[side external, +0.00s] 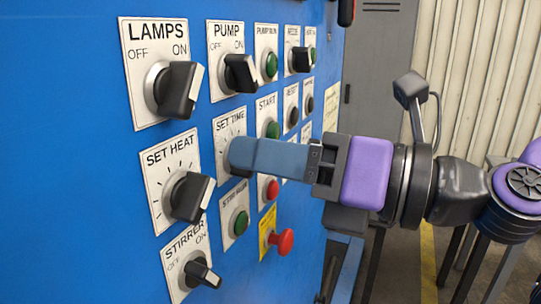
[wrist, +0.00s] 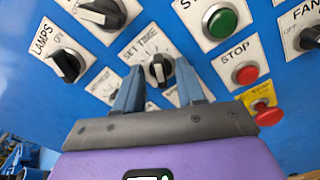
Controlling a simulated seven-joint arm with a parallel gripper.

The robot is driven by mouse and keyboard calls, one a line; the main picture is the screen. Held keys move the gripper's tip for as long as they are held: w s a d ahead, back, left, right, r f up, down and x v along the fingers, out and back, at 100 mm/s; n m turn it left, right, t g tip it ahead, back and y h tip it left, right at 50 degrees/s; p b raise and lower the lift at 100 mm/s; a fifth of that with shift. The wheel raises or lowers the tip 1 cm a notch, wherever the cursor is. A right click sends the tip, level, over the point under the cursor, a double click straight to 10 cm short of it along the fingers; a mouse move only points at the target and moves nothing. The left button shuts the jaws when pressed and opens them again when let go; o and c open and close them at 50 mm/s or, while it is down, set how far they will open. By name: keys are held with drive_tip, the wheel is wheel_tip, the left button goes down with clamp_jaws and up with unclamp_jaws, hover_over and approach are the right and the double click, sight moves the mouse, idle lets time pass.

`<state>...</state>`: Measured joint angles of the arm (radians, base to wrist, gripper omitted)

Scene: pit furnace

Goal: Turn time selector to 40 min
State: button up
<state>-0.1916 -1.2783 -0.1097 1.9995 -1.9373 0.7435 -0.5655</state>
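The SET TIME selector is a dark knob on a white label plate (side external: 229,122) on the blue panel. In the side view my gripper's fingers (side external: 237,154) reach the panel there and hide most of the knob. In the wrist view the time knob (wrist: 158,70) shows between the two fingertips of my gripper (wrist: 161,66), one on each side. The fingers are apart, with a small gap visible beside the knob, so they are around it rather than clearly clamped on it. I cannot read the pointer's setting or the minute numbers.
The SET HEAT knob (side external: 188,196) is left of my fingers, with LAMPS (side external: 177,90) and PUMP (side external: 240,73) knobs above. The green START button (wrist: 220,20), red STOP button (wrist: 245,73) and protruding red mushroom button (side external: 284,241) are close by.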

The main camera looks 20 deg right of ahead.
idle(0.5)
drive_tip(key=v, duration=1.7)
drive_tip(key=shift+s+d+r, duration=0.1)
drive_tip(key=shift+s+d, duration=0.05)
drive_tip(key=w+d+f+m+g+h, duration=0.2)
drive_tip(key=w+d+f+m+h, duration=0.3)
drive_tip(key=f, duration=0.4)
drive_tip(key=w+d+f+m+g+h, duration=0.2)
drive_tip(key=d+f+m+h, duration=0.3)
drive_tip(key=d+f, duration=0.3)
drive_tip(key=s+d+f+m+g+h, duration=0.2)
drive_tip(key=s+d+f+m+g, duration=0.6)
drive_tip(key=m, duration=0.8)
drive_tip(key=d+f, duration=0.3)
drive_tip(key=shift+d+g, duration=0.3)
